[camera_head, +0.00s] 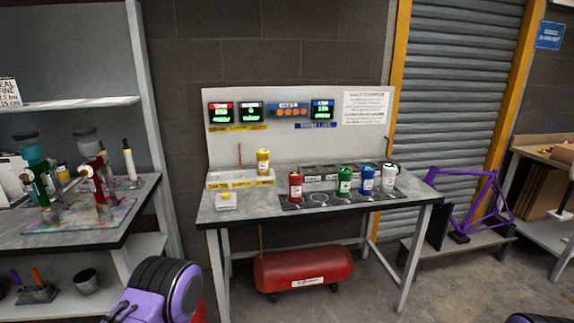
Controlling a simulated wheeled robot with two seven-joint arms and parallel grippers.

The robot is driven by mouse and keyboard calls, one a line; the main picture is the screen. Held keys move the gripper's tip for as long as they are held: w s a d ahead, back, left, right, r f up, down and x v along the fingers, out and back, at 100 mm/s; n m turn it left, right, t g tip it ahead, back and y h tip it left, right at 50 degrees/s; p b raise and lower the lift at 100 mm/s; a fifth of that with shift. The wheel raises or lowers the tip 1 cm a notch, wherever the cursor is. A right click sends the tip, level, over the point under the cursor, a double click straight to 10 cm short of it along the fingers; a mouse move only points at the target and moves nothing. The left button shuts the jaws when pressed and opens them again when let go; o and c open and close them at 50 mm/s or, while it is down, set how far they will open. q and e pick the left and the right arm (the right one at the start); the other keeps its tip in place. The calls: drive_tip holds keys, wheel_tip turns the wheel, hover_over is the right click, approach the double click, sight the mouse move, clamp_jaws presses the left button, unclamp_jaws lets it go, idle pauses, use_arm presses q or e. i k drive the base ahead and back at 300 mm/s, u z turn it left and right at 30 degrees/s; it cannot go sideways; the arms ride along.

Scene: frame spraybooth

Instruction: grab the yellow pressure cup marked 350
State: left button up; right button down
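The yellow cup (263,157) stands upright towards the left of the grey table, at the pale raised holder (214,181) with a yellow-marked front. It has a pale label, and the number on it is too small to read. Nothing covers the cup from this side. Neither gripper shows. Only purple and black parts of my arms appear at the lower left and the bottom right edge, well short of the table.
A red cup (295,186), green cup (344,181), blue cup (367,180) and white cup (388,178) stand on a dark mat (320,206). A small pale box (226,202) sits at the table's front left. A red tank (303,270) lies under the table (425,193).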

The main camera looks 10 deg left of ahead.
sight(263, 160)
drive_tip(key=z, duration=0.55)
drive_tip(key=i, duration=1.4)
drive_tip(key=u, duration=0.55)
